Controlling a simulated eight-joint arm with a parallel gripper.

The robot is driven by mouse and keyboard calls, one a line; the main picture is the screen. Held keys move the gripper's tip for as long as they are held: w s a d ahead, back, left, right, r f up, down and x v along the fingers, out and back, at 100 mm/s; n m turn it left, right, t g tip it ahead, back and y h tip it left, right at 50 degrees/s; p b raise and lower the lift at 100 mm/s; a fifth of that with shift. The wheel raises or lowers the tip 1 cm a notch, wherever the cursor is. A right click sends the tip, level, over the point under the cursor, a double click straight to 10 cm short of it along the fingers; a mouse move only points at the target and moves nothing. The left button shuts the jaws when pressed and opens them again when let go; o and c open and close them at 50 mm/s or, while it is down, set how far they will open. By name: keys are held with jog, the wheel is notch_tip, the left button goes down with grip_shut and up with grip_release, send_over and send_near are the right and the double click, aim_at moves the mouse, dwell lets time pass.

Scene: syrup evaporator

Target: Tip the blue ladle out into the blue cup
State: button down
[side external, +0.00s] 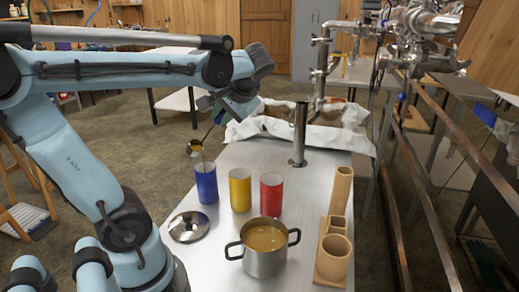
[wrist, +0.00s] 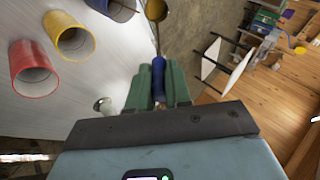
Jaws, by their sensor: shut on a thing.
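My gripper (side external: 226,110) is above and behind the cups. In the wrist view its green fingers (wrist: 158,88) are shut on the blue handle of the ladle (wrist: 157,72). The ladle's bowl (side external: 195,147) hangs above the blue cup (side external: 206,184), slightly left of its mouth, and looks amber inside. In the wrist view the bowl (wrist: 156,10) is at the top edge, right of and apart from the blue cup (wrist: 112,8). The blue cup stands upright. I cannot tell exactly how far the bowl is tilted.
A yellow cup (side external: 240,189) and a red cup (side external: 271,194) stand right of the blue one. A pot of amber liquid (side external: 263,248), a lid (side external: 189,227) and a wooden holder (side external: 333,258) are nearer. A steel post (side external: 299,135) rises behind on the metal table (side external: 235,155).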

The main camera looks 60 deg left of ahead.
jog(key=w+d+f+m+g+y, duration=0.1)
jog(key=w+d+f+g+y, duration=0.1)
jog(key=d+f+y, duration=0.3)
jog(key=shift+w+d+f+g+y, duration=0.15)
jog(key=shift+w+f+g+y, duration=0.15)
jog(key=shift+f+y, duration=1.45)
dwell(1.0)
jog(key=shift+f+m, duration=0.3)
jog(key=shift+f, duration=0.05)
jog(key=shift+r+h, duration=0.15)
jog(key=shift+h, duration=0.1)
dwell(2.7)
